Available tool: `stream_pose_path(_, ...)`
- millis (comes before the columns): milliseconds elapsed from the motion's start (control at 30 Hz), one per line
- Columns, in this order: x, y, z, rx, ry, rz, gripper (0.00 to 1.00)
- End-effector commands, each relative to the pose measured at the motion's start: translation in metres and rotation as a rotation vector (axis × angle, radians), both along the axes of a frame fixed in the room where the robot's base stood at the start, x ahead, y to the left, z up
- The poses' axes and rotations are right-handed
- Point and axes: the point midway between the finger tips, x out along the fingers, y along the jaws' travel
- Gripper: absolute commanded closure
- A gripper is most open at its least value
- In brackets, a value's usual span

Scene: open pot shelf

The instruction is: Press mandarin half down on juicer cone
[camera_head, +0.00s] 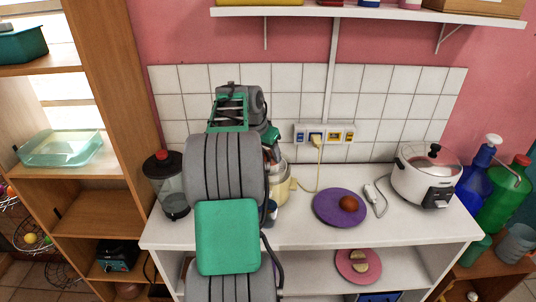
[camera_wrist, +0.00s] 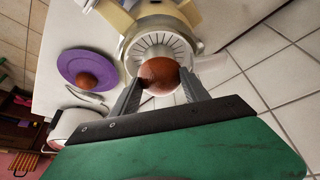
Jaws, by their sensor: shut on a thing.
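The mandarin half (camera_wrist: 160,74), reddish-brown and round, is between the two fingers of my gripper (camera_wrist: 160,88) in the wrist view. My gripper is shut on it. The juicer (camera_wrist: 188,10), cream with a pale ribbed top, is right behind the mandarin half in that view. I cannot tell whether the half touches the cone. In the head view the juicer (camera_head: 284,190) stands on the counter, partly hidden by my arm. My gripper and the held half are hidden there.
A purple plate (camera_head: 325,212) with another reddish-brown round piece (camera_head: 349,203) lies right of the juicer. A white cooker (camera_head: 412,181) stands farther right. A blender (camera_head: 168,190) stands left of my arm. A yellow cord (camera_head: 317,165) runs from the wall sockets towards the juicer.

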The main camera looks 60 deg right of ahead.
Motion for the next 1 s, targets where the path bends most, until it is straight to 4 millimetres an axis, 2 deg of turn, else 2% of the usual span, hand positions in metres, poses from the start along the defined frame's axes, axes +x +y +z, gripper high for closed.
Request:
stream_pose_path(100, 0.0, 0.0, 0.011, -0.001, -0.001, 0.0, 0.82)
stream_pose_path(800, 0.0, 0.0, 0.051, -0.002, -0.001, 0.002, 0.82)
stream_pose_path(1000, 0.0, 0.0, 0.052, -0.002, -0.001, 0.0, 0.82)
